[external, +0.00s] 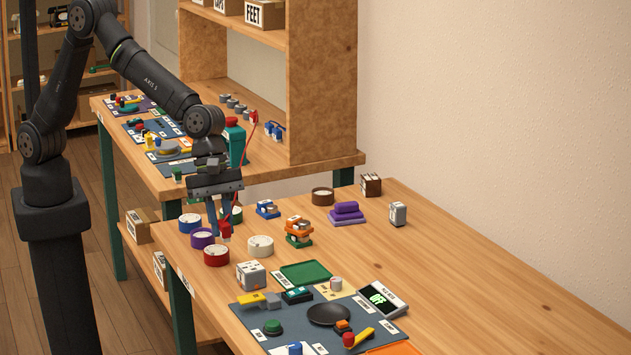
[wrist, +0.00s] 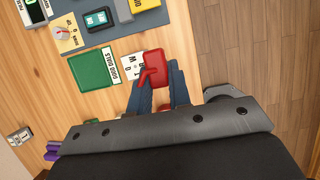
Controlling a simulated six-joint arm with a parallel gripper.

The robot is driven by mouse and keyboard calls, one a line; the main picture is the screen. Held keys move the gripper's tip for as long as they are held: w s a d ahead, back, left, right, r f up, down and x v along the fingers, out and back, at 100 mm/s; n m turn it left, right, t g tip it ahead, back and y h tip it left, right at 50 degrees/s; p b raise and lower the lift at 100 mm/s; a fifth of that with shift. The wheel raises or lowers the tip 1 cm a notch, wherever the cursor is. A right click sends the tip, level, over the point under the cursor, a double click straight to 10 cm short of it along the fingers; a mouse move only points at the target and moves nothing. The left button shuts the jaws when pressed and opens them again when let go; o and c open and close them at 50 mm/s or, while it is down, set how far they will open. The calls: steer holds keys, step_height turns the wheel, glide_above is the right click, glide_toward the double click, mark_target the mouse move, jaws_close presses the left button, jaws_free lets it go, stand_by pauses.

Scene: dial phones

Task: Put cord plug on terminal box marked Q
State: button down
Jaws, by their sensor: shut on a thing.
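My gripper (external: 222,220) points down over the near-left part of the front table, shut on a small red piece (external: 225,230) that looks like the cord plug. In the wrist view the red plug (wrist: 154,70) sits between my blue-grey fingertips (wrist: 156,92). A white box with dark markings (external: 250,275) stands on the table below and to the right of the gripper. In the wrist view a white lettered box (wrist: 132,68) shows just left of the plug, partly covered by it. I cannot clearly read a Q. The plug appears above the table, apart from the box.
Red (external: 216,255), purple (external: 202,238) and cream (external: 260,246) round dials stand close around the gripper. A green tray (external: 305,273) lies right of the white box. A blue-grey mat (external: 285,330) holds several tools. The right part of the table is clear.

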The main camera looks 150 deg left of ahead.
glide_above(251, 267)
steer(key=s, duration=0.2)
step_height(251, 267, down, 4)
steer(key=shift+w+r, duration=0.15)
steer(key=shift+r, duration=0.1)
steer(key=shift+f, duration=1.9)
steer(key=shift+f, duration=0.15)
steer(key=c, duration=1.3)
jaws_free()
steer(key=shift+c, duration=0.2)
steer(key=v, duration=1.2)
